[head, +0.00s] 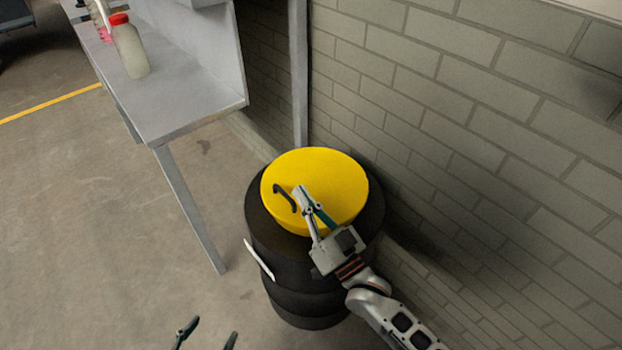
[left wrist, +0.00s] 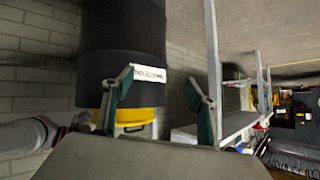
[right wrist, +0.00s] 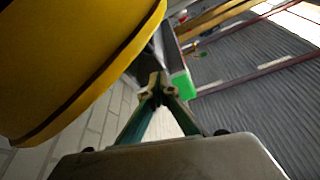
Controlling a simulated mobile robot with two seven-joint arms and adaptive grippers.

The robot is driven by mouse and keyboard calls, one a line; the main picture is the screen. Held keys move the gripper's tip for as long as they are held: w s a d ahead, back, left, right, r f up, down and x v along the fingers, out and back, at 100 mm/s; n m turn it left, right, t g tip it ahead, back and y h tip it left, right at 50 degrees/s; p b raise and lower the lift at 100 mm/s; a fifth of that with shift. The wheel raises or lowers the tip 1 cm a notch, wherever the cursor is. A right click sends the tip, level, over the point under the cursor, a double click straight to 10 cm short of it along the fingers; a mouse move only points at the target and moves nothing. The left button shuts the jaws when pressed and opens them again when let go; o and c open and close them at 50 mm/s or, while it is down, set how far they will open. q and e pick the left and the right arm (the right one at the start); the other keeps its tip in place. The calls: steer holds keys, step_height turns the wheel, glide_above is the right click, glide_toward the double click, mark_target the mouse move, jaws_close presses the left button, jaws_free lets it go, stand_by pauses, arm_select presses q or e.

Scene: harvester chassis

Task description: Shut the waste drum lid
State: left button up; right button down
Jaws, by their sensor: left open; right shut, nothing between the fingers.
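The waste drum (head: 308,301) is black and stands upright near the brick wall. Its round yellow lid (head: 335,177) lies over the drum top, with a dark curved handle (head: 284,197) on its left part. I cannot tell whether the lid is fully seated. My right gripper (head: 300,189) is shut and empty, over the lid beside the handle in the head view; contact is unclear. In the right wrist view the lid (right wrist: 70,62) fills the upper left, beside the shut fingertips. My left gripper (head: 208,334) is open and empty, low and left of the drum. The drum also shows in the left wrist view (left wrist: 115,45).
A grey metal bench (head: 180,105) stands to the left of the drum, its leg (head: 190,210) reaching the floor close by. A bottle with a red cap (head: 130,48) stands on it. The brick wall (head: 470,110) closes the right side. The floor at left is clear.

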mark_target(301, 217)
steer(key=f, duration=0.1)
steer(key=f+n+b, duration=0.1)
steer(key=f, duration=0.1)
steer(key=shift+s+a+n+y, duration=0.25)
steer(key=shift+a+n+y, duration=0.05)
steer(key=shift+n+y, duration=0.1)
arm_select(q)
steer(key=shift+d+f+b, duration=0.25)
steer(key=shift+d+b, duration=0.05)
steer(key=shift+d, duration=0.15)
arm_select(e)
steer(key=shift+f+g, duration=0.15)
steer(key=shift+g, duration=0.15)
steer(key=shift+n, duration=0.3)
